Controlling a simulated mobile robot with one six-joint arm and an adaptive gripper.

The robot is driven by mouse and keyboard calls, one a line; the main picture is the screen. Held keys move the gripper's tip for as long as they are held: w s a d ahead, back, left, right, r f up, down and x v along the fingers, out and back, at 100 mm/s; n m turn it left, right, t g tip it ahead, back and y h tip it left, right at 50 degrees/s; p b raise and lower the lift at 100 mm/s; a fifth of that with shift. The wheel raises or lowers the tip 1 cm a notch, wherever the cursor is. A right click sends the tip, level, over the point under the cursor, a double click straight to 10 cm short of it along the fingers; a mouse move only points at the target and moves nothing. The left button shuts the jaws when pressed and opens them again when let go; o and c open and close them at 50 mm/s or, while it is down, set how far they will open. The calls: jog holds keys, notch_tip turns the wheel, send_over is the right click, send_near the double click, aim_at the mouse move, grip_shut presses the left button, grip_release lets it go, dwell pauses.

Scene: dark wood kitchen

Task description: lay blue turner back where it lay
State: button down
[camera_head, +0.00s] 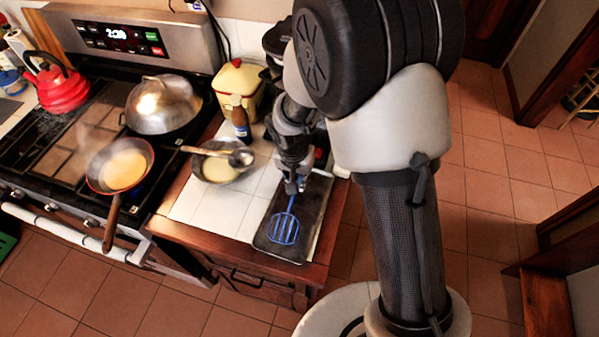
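The blue turner (284,228) has a slotted head and shows over the dark tray (265,248) on the counter's right part. Its handle runs up to my gripper (292,188), whose fingertips are at the handle. The fingers look close together around it, and the handle's upper end is hidden by the gripper and arm. I cannot tell whether the turner's head touches the tray or hangs just above it.
A grey bowl with a ladle (222,162) and a dark bottle (241,125) stand left of the tray. A yellow canister (238,88) is behind. On the stove are a pan (121,168), a domed lid (163,104) and a red kettle (60,85). White tiles (222,207) are clear.

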jog(key=shift+a+f, duration=0.15)
jog(key=shift+f, duration=0.05)
notch_tip(320, 180, down, 8)
jog(key=b, duration=0.5)
jog(key=shift+r+b, duration=0.25)
jog(key=shift+b, duration=0.1)
jog(key=c, duration=1.4)
grip_release()
jog(key=shift+r, duration=0.15)
jog(key=r, duration=0.4)
jog(key=s+r, duration=0.1)
jog(key=r, duration=0.2)
jog(key=s+r, duration=0.1)
jog(key=r, duration=0.3)
jog(key=shift+a+r, duration=0.15)
jog(key=shift+r, duration=0.2)
